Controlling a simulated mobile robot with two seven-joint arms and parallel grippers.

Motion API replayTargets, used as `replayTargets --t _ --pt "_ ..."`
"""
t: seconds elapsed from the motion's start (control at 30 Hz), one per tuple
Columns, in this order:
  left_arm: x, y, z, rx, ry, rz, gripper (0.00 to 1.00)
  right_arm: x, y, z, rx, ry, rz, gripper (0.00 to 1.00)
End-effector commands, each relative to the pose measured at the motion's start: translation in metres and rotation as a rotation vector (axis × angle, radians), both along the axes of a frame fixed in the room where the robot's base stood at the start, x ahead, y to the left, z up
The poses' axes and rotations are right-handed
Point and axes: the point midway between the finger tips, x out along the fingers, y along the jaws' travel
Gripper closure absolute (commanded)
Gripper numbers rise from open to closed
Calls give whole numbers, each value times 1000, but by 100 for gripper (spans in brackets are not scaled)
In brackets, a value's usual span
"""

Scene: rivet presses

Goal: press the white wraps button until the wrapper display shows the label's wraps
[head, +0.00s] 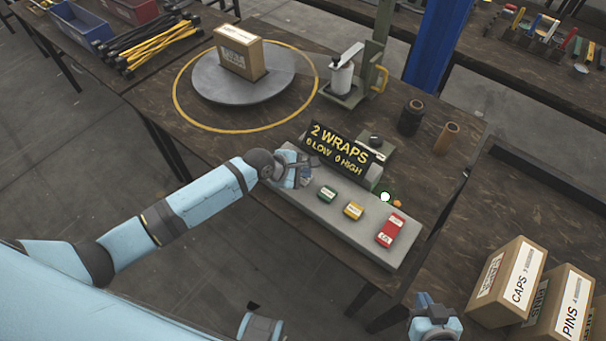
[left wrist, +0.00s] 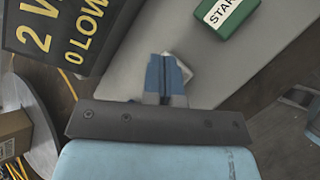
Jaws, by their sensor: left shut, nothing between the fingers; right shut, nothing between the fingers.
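The wrapper display (head: 340,150) is a black sign with yellow text reading "2 WRAPS, 0 LOW 0 HIGH". It stands behind a grey control panel (head: 335,222). My left gripper (head: 305,177) is shut and empty over the panel's left end. In the left wrist view, its fingers (left wrist: 166,76) point down at the panel, and a pale edge of what looks like the white wraps button (left wrist: 186,70) shows beside them, mostly hidden. I cannot tell whether they touch. The labelled box (head: 240,52) stands on the turntable; its print is too small to read. My right gripper (head: 432,308) is shut at the lower right.
The grey turntable (head: 210,85) lies inside a yellow ring. Cartons (head: 512,282) stand at right.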

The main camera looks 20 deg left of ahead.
Motion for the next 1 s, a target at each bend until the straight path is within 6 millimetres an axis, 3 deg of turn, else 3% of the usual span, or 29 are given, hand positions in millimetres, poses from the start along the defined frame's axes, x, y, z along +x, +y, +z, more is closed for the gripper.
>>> replayTargets --t 0.23,0.67,1.0 --pt "-1 0 13 -1 1 -1 100 0 0 17 0 0 0 100" --pt "0 0 15 -1 0 -1 100 0 0 20 -1 0 -1 100" --pt "0 0 43 -1 0 0 100 1 -2 53 -3 -3 -2 100"
